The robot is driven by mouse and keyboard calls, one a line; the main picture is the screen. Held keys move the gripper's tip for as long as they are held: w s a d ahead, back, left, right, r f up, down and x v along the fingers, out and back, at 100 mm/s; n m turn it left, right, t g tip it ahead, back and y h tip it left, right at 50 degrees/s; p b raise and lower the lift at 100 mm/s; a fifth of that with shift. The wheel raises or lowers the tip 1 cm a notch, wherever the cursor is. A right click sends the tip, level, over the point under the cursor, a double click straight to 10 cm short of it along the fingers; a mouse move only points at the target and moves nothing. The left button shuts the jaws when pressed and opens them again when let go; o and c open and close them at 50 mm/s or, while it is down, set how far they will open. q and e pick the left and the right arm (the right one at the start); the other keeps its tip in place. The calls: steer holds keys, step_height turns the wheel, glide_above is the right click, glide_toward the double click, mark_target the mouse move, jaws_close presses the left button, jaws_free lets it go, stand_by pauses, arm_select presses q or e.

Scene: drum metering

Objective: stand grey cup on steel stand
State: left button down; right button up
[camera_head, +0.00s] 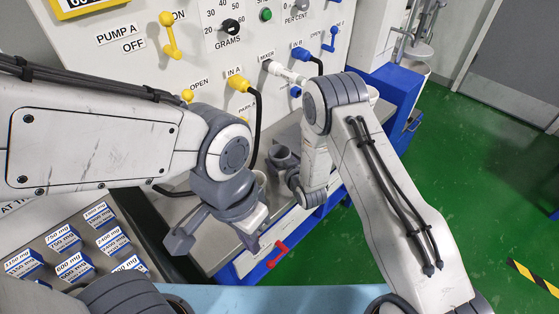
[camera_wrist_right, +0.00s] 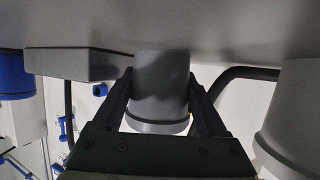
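The grey cup (camera_wrist_right: 160,90) is between the two fingers of my right gripper (camera_wrist_right: 161,82) in the right wrist view. Both fingertips lie against its sides, and its rim faces down in that picture. In the head view the cup (camera_head: 281,156) shows beside my right gripper (camera_head: 290,172), over the bench. Whether its base rests on anything is hard to tell. A flat grey block (camera_wrist_right: 75,64), possibly the steel stand, is left of the cup in the wrist view.
A pale cup (camera_wrist_right: 295,115) stands close beside the held cup in the wrist view. The panel (camera_head: 200,45) with levers, knobs and hoses rises behind the bench. Labelled blocks (camera_head: 75,250) lie at lower left. A red handle (camera_head: 277,254) is on the bench front.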

steer(key=shift+c, duration=0.7)
steer(key=shift+r, duration=0.1)
steer(key=shift+r, duration=0.1)
